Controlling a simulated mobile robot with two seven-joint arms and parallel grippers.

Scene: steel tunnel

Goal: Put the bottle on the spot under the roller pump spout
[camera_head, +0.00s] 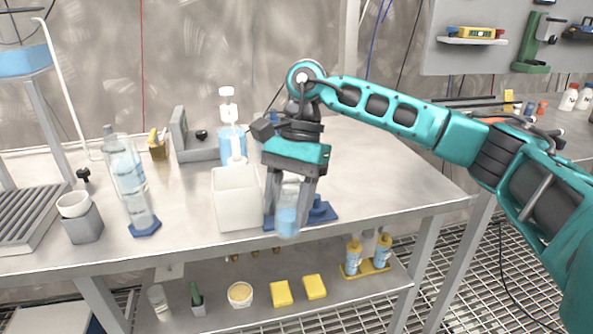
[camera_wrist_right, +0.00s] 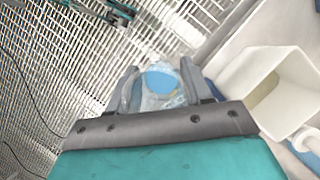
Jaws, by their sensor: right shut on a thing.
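My right gripper (camera_head: 292,192) is shut on a clear bottle (camera_head: 287,218) with blue contents, holding it roughly upright at the table's front edge. In the right wrist view the bottle (camera_wrist_right: 160,85) sits between the two fingers (camera_wrist_right: 160,88), with a blue round area showing. Its bottom appears clear of the tabletop, over the front edge. A dark blue base (camera_head: 325,213) lies on the table just behind and right of the bottle, partly hidden by my gripper. I cannot clearly make out the roller pump, its spout or the spot. My left gripper is not in view.
A white open bin (camera_head: 238,200) stands close left of my gripper; it also shows in the wrist view (camera_wrist_right: 240,72). A tall clear column (camera_head: 128,175) and a grey cup holder (camera_head: 82,222) stand farther left. The tabletop's right part (camera_head: 390,185) is clear.

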